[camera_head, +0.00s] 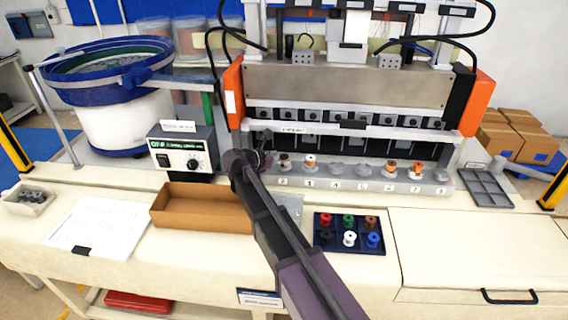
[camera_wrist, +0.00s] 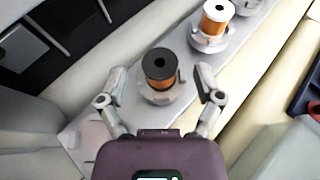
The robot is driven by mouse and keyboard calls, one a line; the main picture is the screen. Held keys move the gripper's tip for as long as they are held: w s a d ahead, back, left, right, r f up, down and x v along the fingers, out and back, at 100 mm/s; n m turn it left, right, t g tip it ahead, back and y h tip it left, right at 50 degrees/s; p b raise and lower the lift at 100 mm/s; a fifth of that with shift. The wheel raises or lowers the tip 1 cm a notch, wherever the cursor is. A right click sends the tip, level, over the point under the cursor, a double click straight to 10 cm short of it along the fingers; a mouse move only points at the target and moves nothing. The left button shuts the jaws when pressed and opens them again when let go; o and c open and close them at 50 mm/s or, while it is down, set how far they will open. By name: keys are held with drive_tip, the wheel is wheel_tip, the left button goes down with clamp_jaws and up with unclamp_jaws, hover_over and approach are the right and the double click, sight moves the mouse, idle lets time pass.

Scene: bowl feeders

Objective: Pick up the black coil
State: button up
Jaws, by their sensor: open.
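The black coil (camera_wrist: 160,66) stands upright on a round seat of the light grey fixture strip, with a black top flange and copper winding. My gripper (camera_wrist: 161,72) is open in the wrist view, with one finger on each side of the coil and a visible gap to both. In the head view the black-topped coil (camera_head: 284,161) is at the left end of the strip, just right of my gripper (camera_head: 262,148), whose fingers are partly hidden there.
A white-topped coil (camera_wrist: 216,14) stands on the neighbouring seat. A dark blue tray (camera_head: 350,250) holds several coloured spools. A brown open box (camera_head: 201,208) lies left of my arm. The machine frame (camera_head: 345,85) rises behind the strip.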

drive_tip(key=shift+x, duration=0.9)
drive_tip(key=c, duration=1.1)
